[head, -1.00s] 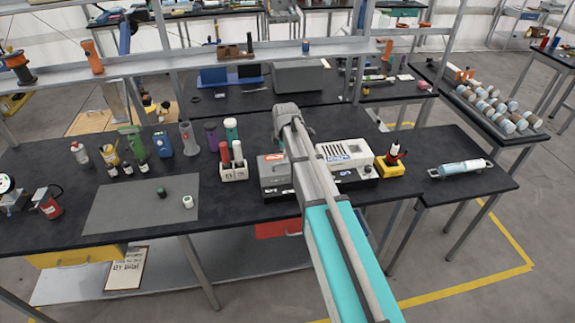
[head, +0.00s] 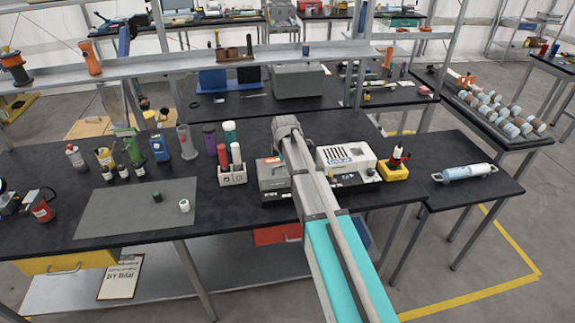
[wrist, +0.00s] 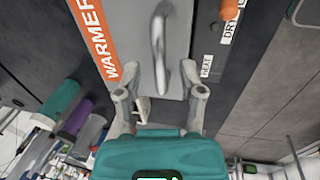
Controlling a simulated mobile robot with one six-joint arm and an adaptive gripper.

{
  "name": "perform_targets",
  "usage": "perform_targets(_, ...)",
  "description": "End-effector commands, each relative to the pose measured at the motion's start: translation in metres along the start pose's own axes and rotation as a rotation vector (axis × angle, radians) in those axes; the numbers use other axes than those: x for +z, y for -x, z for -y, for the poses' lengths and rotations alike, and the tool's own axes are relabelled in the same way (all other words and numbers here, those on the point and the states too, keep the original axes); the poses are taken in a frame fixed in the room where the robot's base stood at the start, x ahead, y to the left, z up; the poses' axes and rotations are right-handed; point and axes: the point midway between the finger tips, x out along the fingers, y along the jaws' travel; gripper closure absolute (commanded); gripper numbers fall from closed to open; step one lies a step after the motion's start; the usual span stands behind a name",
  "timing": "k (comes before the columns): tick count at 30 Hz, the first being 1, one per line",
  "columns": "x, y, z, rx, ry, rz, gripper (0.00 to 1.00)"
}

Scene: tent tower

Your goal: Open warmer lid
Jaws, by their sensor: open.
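The warmer (head: 273,182) is a grey box on the black bench, left of my arm in the head view. In the wrist view its grey lid (wrist: 130,22) carries an orange WARMER label (wrist: 95,38) and a curved metal handle (wrist: 158,50). The lid looks shut. My gripper (wrist: 160,95) is open, with one finger on each side of the handle's near end. Neither finger visibly grips the handle. In the head view my arm hides the gripper and part of the warmer.
A white slotted unit (head: 346,157) and a yellow stand (head: 393,170) are right of my arm. A grey mat (head: 130,215) lies further left. A shelf (head: 140,65) runs behind.

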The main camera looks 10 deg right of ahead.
Motion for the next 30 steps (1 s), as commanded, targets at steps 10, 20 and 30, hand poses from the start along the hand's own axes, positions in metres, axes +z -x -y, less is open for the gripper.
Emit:
perform_targets(10,0.0,0.0,0.0,0.0,0.0,0.0,0.68)
perform_targets(20,0.0,0.0,0.0,0.0,-0.001,0.0,1.0)
perform_targets(30,0.005,0.001,-0.001,-0.007,-0.004,0.002,1.0)
